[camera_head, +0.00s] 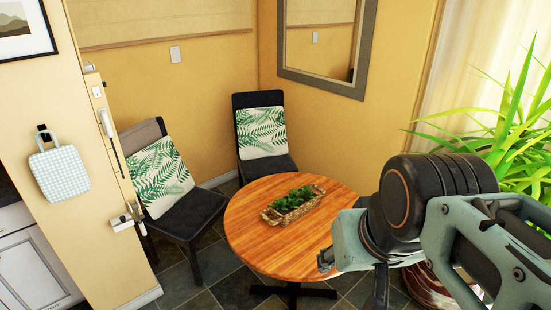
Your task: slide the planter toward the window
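The planter (294,207) is a small tan woven tray with handles at its ends. It holds low green plants (293,200). It stands near the middle of a round wooden table (254,234). My arm comes in from the right. My gripper (326,261) is at the table's right front side, in front of and to the right of the planter and apart from it. Its fingers are small and partly hidden by the wrist, so I cannot tell if they are open. A pale curtain (479,75) hangs at the upper right; no window pane shows.
Two dark chairs with leaf-print cushions (160,176) (262,132) stand left of and behind the table. A large leafy plant (510,140) stands at the right, partly behind my arm. A framed mirror (325,45) hangs behind. The tabletop around the planter is clear.

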